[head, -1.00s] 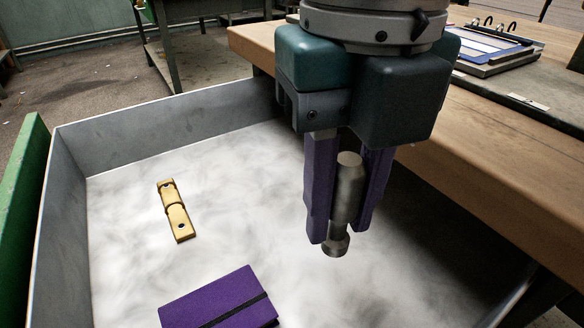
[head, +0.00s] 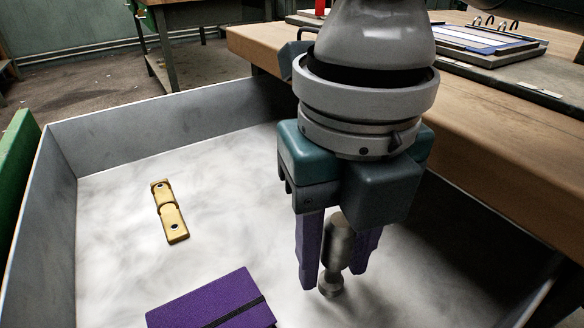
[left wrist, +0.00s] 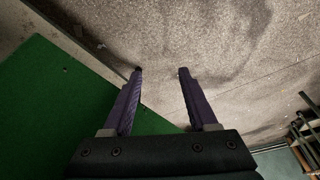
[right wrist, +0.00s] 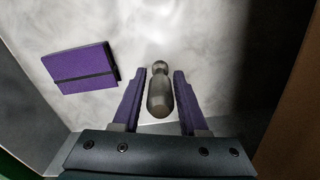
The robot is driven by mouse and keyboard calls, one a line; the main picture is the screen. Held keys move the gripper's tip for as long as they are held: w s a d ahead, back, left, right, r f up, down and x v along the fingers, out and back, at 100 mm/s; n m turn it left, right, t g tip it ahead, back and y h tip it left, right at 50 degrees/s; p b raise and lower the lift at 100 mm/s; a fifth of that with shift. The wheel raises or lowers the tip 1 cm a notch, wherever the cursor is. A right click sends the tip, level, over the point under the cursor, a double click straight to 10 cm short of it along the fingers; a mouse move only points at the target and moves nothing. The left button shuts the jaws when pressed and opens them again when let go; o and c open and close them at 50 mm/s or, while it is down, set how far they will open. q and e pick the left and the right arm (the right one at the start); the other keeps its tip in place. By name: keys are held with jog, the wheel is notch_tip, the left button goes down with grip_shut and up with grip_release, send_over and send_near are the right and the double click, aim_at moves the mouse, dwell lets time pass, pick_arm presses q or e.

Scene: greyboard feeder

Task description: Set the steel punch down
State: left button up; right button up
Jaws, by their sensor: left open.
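The steel punch (head: 338,245) is a dark grey metal pin with a thick body and a knobbed lower end. My right gripper (head: 334,272) is shut on it, purple fingers on either side, over the tray (head: 100,250). The punch points downward, and its knob reaches slightly past the fingertips. I cannot tell whether the knob touches the tray floor. In the right wrist view the punch (right wrist: 160,95) lies between the two fingers (right wrist: 160,72). My left gripper (left wrist: 160,72) is open and empty above the concrete floor, beside a green surface (left wrist: 50,100).
In the tray lie a brass-coloured bar with holes (head: 169,212) and a purple notebook with a black band (head: 215,303). A wooden bench (head: 480,150) runs along the tray's right side. The pale tray floor between bar and gripper is clear.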

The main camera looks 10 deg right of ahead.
jog(key=shift+o, duration=1.1)
jog(key=shift+r, duration=0.1)
notch_tip(320, 180, up, 12)
jog(key=p, duration=0.5)
jog(key=shift+r, duration=0.1)
